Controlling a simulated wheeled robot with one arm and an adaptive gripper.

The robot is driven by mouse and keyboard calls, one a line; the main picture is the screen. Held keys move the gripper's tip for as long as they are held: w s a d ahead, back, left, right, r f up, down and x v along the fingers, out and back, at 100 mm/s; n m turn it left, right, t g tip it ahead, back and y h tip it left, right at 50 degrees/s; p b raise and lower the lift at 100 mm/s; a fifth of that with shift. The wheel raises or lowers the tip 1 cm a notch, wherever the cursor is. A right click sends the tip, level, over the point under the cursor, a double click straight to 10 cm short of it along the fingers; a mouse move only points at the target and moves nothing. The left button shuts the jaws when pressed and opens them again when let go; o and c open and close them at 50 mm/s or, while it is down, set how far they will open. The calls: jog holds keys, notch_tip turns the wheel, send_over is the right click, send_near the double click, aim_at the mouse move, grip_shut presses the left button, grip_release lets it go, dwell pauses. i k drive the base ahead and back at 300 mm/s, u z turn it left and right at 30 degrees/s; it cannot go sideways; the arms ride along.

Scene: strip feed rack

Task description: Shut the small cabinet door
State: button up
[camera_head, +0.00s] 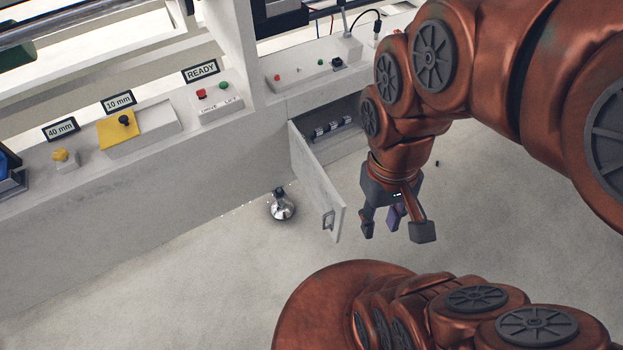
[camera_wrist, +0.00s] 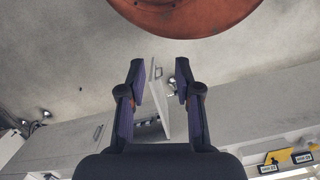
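The small cabinet door (camera_head: 315,186) is a light grey panel that stands open, swung out from the front of the rack. Its small dark handle (camera_head: 327,221) is near the free edge. The open cabinet (camera_head: 334,134) behind it shows several dark and metallic items inside. My gripper (camera_head: 397,232) is open and empty, to the right of the door's free edge in the head view. In the wrist view the door (camera_wrist: 165,100) shows edge-on between the two fingers of my gripper (camera_wrist: 160,75), beyond them. I see no contact with it.
A shiny round metal object (camera_head: 281,207) rests on the floor left of the door. A ledge above carries a red and green button box (camera_head: 215,99), a yellow block (camera_head: 117,130) and labels. The floor right of my gripper is mostly clear.

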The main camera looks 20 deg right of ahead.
aim_at(327, 201)
jog(key=u, duration=0.55)
jog(key=k, duration=1.3)
jog(key=u, duration=1.25)
jog(key=i, duration=1.3)
jog(key=z, duration=0.8)
